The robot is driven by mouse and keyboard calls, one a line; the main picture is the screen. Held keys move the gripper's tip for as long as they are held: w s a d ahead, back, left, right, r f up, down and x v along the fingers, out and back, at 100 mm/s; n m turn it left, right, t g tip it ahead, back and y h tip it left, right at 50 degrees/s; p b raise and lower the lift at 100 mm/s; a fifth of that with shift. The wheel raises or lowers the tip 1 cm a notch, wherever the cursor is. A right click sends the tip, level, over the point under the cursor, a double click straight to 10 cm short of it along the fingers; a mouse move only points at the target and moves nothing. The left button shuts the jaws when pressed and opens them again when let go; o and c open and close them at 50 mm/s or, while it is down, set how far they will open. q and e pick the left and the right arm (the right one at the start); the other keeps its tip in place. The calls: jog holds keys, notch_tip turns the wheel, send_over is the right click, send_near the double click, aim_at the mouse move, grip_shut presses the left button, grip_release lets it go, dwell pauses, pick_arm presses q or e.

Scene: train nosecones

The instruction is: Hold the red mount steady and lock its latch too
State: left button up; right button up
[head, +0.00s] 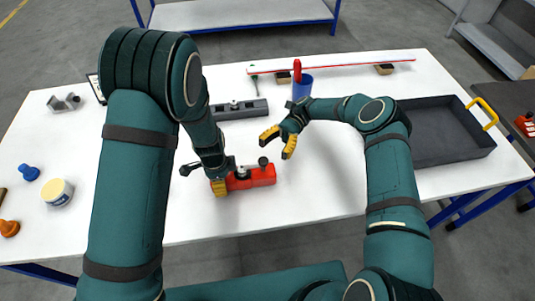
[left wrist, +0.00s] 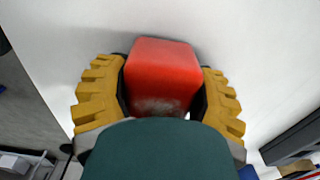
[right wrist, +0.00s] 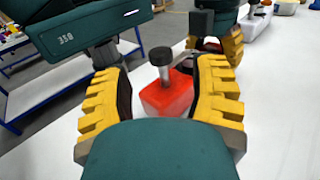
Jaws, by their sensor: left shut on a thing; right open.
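The red mount (head: 262,177) lies on the white table near its front edge, in the middle of the head view. A black knob (head: 263,162) on a short post stands up from its right part; the knob (right wrist: 160,57) also shows in the right wrist view. My left gripper (head: 220,184) is shut on the mount's left end, and its yellow fingers flank the red body (left wrist: 162,75) in the left wrist view. My right gripper (head: 278,142) is open and empty, behind and above the knob. Whether the latch is locked cannot be told.
A grey mount (head: 240,110) lies behind the red one. A blue cup (head: 302,88) with a red-handled tool stands behind my right gripper. A dark tray (head: 440,150) is at the right. A white tub (head: 57,192) and blue and orange knobs are at the left.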

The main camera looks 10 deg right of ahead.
dwell(0.4)
pick_arm(q)
jog(key=o, duration=1.4)
jog(key=shift+o, duration=0.2)
jog(key=shift+r, duration=0.15)
